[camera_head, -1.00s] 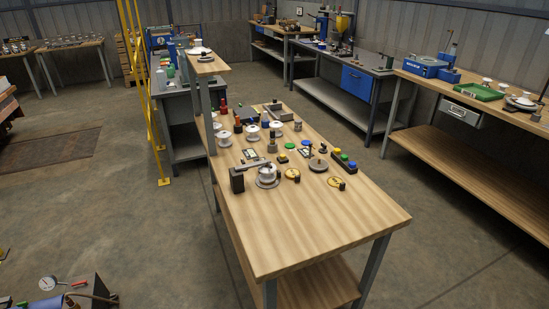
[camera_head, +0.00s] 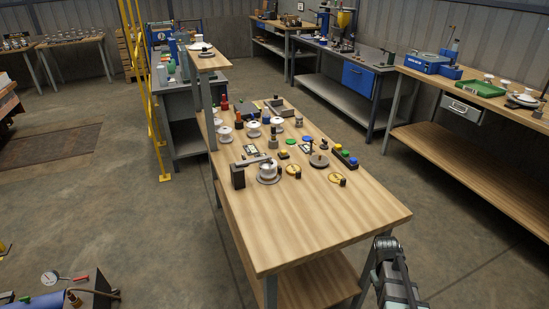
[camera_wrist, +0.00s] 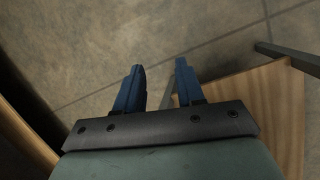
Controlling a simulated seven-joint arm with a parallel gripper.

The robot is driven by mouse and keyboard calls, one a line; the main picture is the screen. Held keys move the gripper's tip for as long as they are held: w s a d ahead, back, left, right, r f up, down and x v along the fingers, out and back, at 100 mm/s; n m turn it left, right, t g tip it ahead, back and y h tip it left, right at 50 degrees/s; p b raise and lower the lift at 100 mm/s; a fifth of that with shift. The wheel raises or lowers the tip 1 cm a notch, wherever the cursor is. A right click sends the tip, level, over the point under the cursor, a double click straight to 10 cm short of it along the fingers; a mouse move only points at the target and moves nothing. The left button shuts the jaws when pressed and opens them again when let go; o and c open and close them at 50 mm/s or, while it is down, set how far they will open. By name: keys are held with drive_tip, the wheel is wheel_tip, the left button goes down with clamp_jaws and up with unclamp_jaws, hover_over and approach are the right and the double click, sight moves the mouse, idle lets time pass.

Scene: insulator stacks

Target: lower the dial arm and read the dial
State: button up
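A dark upright block (camera_head: 238,178) stands on the near left part of the wooden bench. A grey arm (camera_head: 253,161) reaches right from its top toward a white insulator (camera_head: 268,170) on a round base. Whether the arm touches the insulator cannot be told. A round white dial (camera_head: 49,279) shows at the lower left, away from this bench; its reading is too small to make out. My gripper (camera_wrist: 159,78) is open and empty in the wrist view, its two blue fingers apart above bare floor beside a wooden edge.
The wooden bench (camera_head: 330,220) has a clear near end. Behind the insulator are white spools (camera_head: 225,134), a grey disc (camera_head: 319,160) and a button strip (camera_head: 344,157). A yellow frame (camera_head: 150,100) stands at left; a raised shelf (camera_head: 208,64) overhangs the far left.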

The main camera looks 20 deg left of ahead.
drive_tip(key=w+a+r+t, duration=0.1)
drive_tip(key=w+a+r, duration=0.1)
drive_tip(key=w+r, duration=0.2)
drive_tip(key=w+a+r+n, duration=0.1)
drive_tip(key=w+a+r, duration=0.2)
drive_tip(key=r, duration=0.7)
drive_tip(key=w+a+r+n+t, duration=0.1)
drive_tip(key=w+a+r, duration=0.2)
drive_tip(key=w+r, duration=0.4)
drive_tip(key=shift+a+r+t, duration=0.25)
drive_tip(key=shift+r+t, duration=0.05)
drive_tip(key=shift+r, duration=0.2)
drive_tip(key=w+a+r+y, duration=0.1)
drive_tip(key=w+a+r, duration=0.3)
drive_tip(key=a, duration=0.5)
drive_tip(key=w+a+r+y, duration=0.1)
drive_tip(key=w+a+r, duration=0.3)
drive_tip(key=a, duration=0.6)
drive_tip(key=w+a+r+n+g+y, duration=0.1)
drive_tip(key=a+r, duration=0.5)
drive_tip(key=a, duration=0.5)
drive_tip(key=w+a+r+g+y, duration=0.1)
drive_tip(key=a+r, duration=0.4)
drive_tip(key=a, duration=0.6)
drive_tip(key=f, duration=0.4)
drive_tip(key=s+a+f, duration=0.1)
drive_tip(key=f, duration=0.7)
drive_tip(key=shift+s+a+f, duration=0.15)
drive_tip(key=shift+a+f, duration=0.05)
drive_tip(key=shift+a, duration=0.15)
